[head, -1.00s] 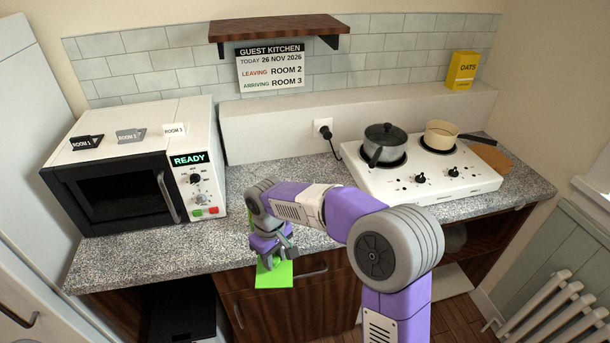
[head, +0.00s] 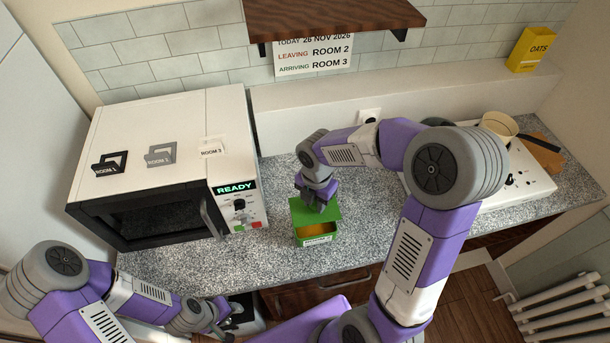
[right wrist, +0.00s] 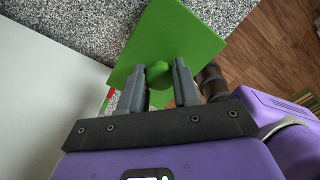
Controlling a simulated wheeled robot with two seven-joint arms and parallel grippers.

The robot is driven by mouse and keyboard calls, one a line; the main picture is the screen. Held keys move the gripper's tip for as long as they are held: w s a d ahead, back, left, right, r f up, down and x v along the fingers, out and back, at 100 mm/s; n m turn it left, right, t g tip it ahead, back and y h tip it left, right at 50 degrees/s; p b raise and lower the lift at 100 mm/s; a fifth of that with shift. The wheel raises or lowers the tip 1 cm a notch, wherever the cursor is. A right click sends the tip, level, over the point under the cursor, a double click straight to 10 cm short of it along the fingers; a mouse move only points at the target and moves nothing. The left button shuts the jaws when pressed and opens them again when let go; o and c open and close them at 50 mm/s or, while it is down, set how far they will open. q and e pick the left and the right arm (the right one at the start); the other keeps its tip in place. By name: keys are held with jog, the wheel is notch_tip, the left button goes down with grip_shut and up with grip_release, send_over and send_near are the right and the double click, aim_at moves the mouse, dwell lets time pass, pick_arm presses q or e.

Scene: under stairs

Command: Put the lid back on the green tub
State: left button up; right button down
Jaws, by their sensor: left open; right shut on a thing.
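The green tub (head: 316,240) stands on the speckled counter, right of the microwave. Its front part is uncovered and shows an orange-brown inside; a pale label is on its front. The flat green lid (head: 328,210) is over the tub's back part, off-centre toward the back; whether it touches the rim I cannot tell. My right gripper (head: 317,202) is shut on the lid's round knob, which shows between the fingers in the right wrist view (right wrist: 158,72). There the lid (right wrist: 170,40) hides most of the tub. My left gripper (head: 232,312) is open and empty, low in front of the counter.
A white microwave (head: 165,150) reading READY carries three room tags. A white hob (head: 510,180) with pans is at the right, partly behind my right arm. A wooden shelf (head: 335,18) hangs above. The counter (head: 185,262) in front of the microwave is clear.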

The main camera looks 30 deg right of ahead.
aim_at(315, 211)
jog(key=shift+s+f+b, duration=0.3)
jog(key=shift+f+b, duration=0.45)
jog(key=shift+b, duration=0.1)
notch_tip(315, 211, down, 3)
jog(key=b, duration=0.2)
jog(key=shift+w+r+b, duration=0.1)
jog(key=shift+b, duration=0.25)
jog(key=shift+f+b, duration=0.45)
jog(key=shift+f, duration=0.3)
jog(key=shift+f, duration=0.2)
jog(key=shift+f+b, duration=0.3)
jog(key=shift+f, duration=0.35)
